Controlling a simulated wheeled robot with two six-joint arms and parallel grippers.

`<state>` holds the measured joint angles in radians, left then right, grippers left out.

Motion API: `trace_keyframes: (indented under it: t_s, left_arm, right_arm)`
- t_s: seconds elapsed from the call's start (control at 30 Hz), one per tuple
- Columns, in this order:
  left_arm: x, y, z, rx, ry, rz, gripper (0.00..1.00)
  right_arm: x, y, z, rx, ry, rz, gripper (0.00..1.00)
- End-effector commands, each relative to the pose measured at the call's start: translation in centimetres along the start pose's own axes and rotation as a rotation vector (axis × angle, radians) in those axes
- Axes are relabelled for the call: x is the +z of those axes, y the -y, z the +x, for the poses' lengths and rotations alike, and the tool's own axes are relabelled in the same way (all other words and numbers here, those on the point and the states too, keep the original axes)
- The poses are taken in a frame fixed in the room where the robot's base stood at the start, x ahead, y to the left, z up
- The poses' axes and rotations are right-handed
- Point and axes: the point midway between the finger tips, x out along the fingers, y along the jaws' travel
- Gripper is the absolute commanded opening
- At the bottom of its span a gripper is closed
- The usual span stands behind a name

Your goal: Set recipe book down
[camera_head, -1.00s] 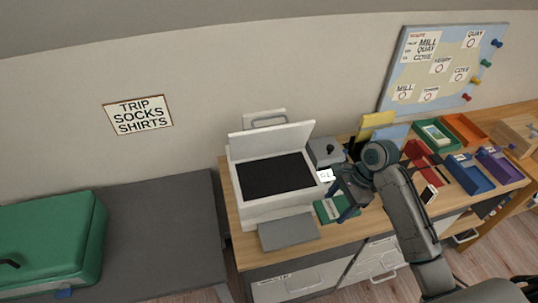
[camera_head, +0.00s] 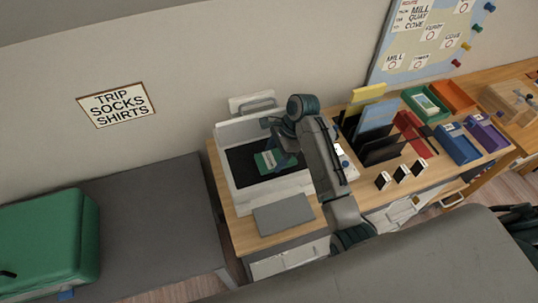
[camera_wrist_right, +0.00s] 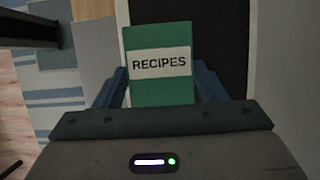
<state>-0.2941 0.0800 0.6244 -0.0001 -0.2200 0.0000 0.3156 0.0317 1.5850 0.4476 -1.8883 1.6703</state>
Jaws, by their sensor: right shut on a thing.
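The recipe book (camera_head: 266,160) is small and green. In the right wrist view it (camera_wrist_right: 158,88) shows a white label reading RECIPES. My right gripper (camera_head: 283,153) is shut on it, with a blue finger at each side of the book. The book is over the black glass (camera_head: 240,163) of the white scanner (camera_head: 236,200), whose lid is raised. I cannot tell whether the book touches the glass. My left gripper is not in view.
A grey flap (camera_head: 283,214) sticks out at the scanner's front. To the right stand a file rack (camera_head: 375,140), blue tray (camera_head: 457,145), purple tray (camera_head: 487,132) and several small cards. A green suitcase (camera_head: 45,240) lies on the grey bench (camera_head: 140,225) at left.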

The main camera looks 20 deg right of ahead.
Motion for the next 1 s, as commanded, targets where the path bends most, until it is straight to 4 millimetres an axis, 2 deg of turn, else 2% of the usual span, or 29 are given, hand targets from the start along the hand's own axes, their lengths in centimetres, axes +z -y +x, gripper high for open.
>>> trace_keyframes:
  t_s: [0.07, 0.2, 0.4, 0.5, 0.83, 0.87, 0.93, 1.0]
  left_arm:
    - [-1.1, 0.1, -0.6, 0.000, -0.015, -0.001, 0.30]
    - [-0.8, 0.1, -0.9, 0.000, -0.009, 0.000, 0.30]
    - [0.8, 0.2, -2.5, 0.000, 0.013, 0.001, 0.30]
    - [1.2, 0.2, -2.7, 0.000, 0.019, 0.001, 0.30]
    - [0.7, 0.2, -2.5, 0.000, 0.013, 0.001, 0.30]
    - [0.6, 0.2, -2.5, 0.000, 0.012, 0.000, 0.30]
    - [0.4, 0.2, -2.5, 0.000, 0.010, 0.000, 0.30]
    - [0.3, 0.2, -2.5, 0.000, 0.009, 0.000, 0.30]
  right_arm:
    - [1.0, 0.8, 0.2, 0.000, 0.002, 0.000, 0.41]
    - [1.3, 1.4, 0.8, 0.000, -0.001, 0.000, 0.41]
    - [0.4, 1.3, 3.0, 0.003, -0.001, 0.002, 0.41]
    - [0.1, 1.3, 3.9, 0.001, -0.001, 0.000, 0.41]
    - [-0.1, 1.4, 4.2, -0.001, -0.001, 0.000, 0.41]
    - [-0.1, 1.4, 4.2, -0.001, -0.002, 0.000, 0.71]
    - [-0.1, 1.4, 4.2, -0.001, -0.002, 0.000, 0.84]
    - [-0.1, 1.4, 4.2, -0.001, -0.002, 0.000, 0.87]
